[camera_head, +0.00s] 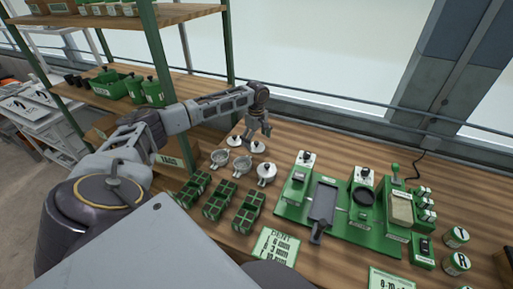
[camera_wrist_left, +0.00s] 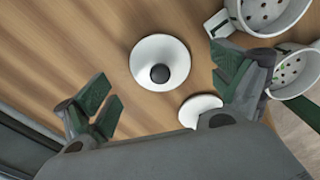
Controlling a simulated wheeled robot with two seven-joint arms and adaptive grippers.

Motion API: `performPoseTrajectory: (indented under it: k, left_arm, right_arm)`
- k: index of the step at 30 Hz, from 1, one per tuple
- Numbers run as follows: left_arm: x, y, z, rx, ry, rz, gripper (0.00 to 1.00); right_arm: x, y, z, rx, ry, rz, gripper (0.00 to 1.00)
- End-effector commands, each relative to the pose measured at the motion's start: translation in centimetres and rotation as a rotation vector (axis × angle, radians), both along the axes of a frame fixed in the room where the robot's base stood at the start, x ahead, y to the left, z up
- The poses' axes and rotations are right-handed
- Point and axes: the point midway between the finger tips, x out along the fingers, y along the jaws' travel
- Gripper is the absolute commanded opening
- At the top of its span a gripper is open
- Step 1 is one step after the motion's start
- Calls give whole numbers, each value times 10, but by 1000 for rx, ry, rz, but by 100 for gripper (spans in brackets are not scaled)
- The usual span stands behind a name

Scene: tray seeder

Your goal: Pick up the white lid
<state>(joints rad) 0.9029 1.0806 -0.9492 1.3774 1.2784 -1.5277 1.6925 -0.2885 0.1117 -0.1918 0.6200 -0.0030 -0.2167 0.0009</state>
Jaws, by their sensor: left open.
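A round white lid with a black knob (camera_wrist_left: 160,62) lies flat on the wooden bench in the left wrist view. A second white lid (camera_wrist_left: 200,112) lies beside it, partly hidden by my gripper. In the head view two white lids show near the shelf post, one on the left (camera_head: 233,142) and one on the right (camera_head: 258,148). My left gripper (camera_head: 258,134) is above the bench beside these lids. Its open fingers (camera_wrist_left: 172,92) are spread and empty, with the first lid showing between and beyond them. My right gripper is not in view.
Two white perforated strainers (camera_wrist_left: 268,14) sit near the lids; one also shows in the head view (camera_head: 242,165). A lidded white pot (camera_head: 266,174), green seed trays (camera_head: 217,202) and a green seeder station (camera_head: 340,222) stand nearer. A wooden shelf (camera_head: 180,88) rises at left.

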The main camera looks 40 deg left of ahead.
Motion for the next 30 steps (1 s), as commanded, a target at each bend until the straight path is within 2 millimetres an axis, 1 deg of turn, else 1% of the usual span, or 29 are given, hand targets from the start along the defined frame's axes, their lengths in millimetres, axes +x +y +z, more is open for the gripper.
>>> performPoseTrajectory:
  k: [3,7,21,22,23,30]
  left_arm:
    - [0,0,-13,1,1,1,95]
    - [0,1,-20,1,0,1,95]
    - [0,0,-21,1,0,0,95]
    - [0,0,-21,1,0,0,93]
    - [0,0,-21,1,0,0,89]
    - [0,0,-21,1,0,0,59]
  right_arm:
    - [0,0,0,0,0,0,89]
    - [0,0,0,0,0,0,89]
    - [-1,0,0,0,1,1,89]
    - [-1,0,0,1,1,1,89]
    - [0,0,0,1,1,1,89]
    - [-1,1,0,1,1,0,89]
